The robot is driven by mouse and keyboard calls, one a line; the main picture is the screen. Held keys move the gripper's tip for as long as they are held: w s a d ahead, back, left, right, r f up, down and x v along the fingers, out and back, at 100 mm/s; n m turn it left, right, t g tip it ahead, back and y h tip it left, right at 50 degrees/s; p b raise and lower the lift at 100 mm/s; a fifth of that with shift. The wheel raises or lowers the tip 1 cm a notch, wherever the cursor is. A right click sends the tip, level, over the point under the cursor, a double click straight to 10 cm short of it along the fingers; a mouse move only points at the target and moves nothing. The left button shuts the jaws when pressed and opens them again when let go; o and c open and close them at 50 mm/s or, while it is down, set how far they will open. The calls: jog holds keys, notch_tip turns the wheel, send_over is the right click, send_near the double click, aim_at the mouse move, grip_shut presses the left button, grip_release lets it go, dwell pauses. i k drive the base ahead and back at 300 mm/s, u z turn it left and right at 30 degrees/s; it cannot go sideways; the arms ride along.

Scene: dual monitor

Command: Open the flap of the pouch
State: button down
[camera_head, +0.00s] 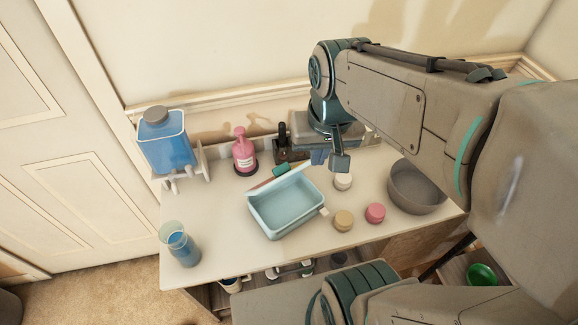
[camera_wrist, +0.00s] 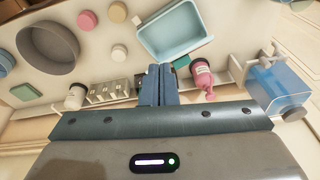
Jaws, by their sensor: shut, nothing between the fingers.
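A light-blue rectangular box-like container (camera_head: 268,232) sits on the table, left of my gripper in the head view. It may be the pouch; its inside shows from above, and a pale strip stands along its back edge. I cannot tell whether that strip is a flap. A small pale tab sticks out at its right front corner. The container also shows in the wrist view (camera_wrist: 172,52), above my fingers. My gripper (camera_head: 340,163) is shut and empty, above the back of the table, apart from the container. Its fingers (camera_wrist: 158,72) show together in the wrist view.
A pink pump bottle (camera_head: 243,155) and a dark bottle (camera_head: 284,149) stand at the back. A blue tank (camera_head: 168,152) is at the left, a blue glass (camera_head: 182,250) at the front left. Small jars (camera_head: 344,220) and a grey bowl (camera_head: 414,192) are at the right.

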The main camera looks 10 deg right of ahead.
aim_at(281, 172)
jog(key=z, duration=0.55)
jog(key=k, duration=1.45)
jog(key=u, duration=1.05)
jog(key=i, duration=0.95)
jog(key=z, duration=0.05)
